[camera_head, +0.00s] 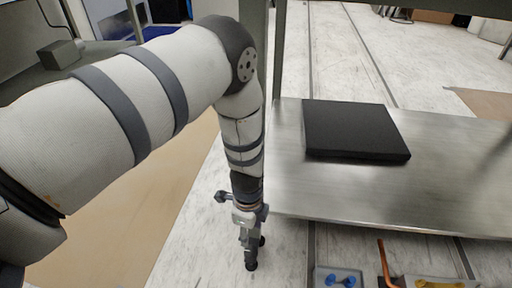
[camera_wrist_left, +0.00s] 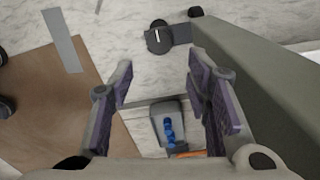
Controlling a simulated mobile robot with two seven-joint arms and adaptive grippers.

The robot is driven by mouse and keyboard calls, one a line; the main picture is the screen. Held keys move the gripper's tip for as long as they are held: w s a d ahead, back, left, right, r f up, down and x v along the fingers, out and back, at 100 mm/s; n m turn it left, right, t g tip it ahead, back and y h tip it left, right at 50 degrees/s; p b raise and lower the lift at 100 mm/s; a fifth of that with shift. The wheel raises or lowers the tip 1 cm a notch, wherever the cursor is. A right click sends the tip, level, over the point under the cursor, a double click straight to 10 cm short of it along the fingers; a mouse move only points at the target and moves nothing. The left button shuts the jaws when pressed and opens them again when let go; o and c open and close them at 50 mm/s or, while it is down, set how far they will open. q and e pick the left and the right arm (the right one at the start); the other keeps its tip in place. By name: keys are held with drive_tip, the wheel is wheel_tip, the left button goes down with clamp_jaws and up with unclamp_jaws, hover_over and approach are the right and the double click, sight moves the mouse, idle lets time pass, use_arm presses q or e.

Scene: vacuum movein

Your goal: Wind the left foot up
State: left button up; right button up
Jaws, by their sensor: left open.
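My left gripper (camera_head: 255,254) hangs fingers-down over the pale floor, just left of the metal platform (camera_head: 350,195). In the left wrist view the left gripper (camera_wrist_left: 161,72) is open, with nothing between its two padded fingers. A dark round disc (camera_wrist_left: 157,37) with a white mark and a grey tab lies beyond the fingertips, apart from them. It may be the left foot; I cannot tell for sure. In the head view no foot is clearly seen. My right gripper is not in view.
A black slab (camera_head: 355,131) lies on the platform. A grey tray with blue parts (camera_head: 338,279) and an orange-handled thing (camera_head: 384,260) are at the bottom. A grey-green beam (camera_wrist_left: 262,90) runs close beside the right finger. A brown mat (camera_head: 125,215) lies left.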

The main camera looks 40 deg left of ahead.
sight(250, 251)
use_arm(q)
wheel_tip(250, 251, down, 12)
drive_tip(key=b, duration=0.5)
drive_tip(key=shift+r, duration=0.2)
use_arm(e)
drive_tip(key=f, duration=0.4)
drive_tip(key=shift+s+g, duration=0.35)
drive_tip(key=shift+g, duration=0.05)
use_arm(q)
drive_tip(key=c, duration=0.9)
